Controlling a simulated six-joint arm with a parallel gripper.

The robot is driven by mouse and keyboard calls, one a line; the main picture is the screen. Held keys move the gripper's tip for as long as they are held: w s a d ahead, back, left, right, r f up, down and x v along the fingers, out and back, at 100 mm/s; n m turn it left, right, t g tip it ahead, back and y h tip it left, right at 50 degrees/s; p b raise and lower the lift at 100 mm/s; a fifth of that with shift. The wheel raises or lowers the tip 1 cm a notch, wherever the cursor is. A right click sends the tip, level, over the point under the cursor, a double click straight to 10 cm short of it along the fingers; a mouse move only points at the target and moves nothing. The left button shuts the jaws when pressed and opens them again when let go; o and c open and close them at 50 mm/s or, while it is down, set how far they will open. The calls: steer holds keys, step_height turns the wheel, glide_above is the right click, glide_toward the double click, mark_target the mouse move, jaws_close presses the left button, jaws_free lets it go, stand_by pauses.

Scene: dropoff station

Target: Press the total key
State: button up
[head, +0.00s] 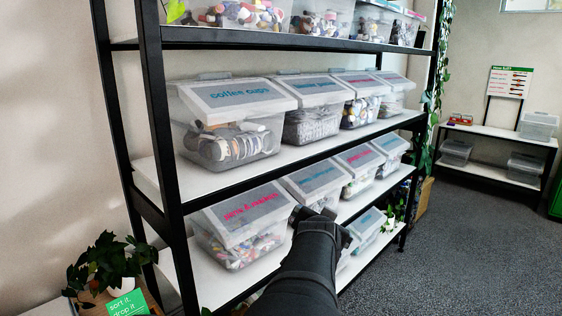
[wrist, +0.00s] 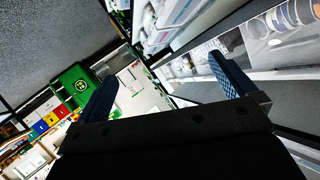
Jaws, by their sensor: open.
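No total key can be made out in either view. My gripper (head: 322,217) is at the end of my dark arm, in front of the shelf rack near the lower row of bins. In the wrist view my gripper (wrist: 162,66) shows two blue-padded fingers spread wide apart, with nothing between them that it holds. A green object with a round emblem (wrist: 80,87) and a pale panel (wrist: 140,92) lie beyond the left finger; I cannot tell whether either carries a key.
The black-framed rack holds clear lidded bins, among them a coffee cups bin (head: 232,122) and a pink-lettered bin (head: 240,228). A potted plant (head: 107,265) and green sign (head: 128,303) stand at lower left. A low white bench (head: 497,132) stands far right. Grey floor (head: 465,235) is clear.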

steer(key=shift+d, duration=0.15)
jaws_close()
stand_by(0.4)
stand_by(1.3)
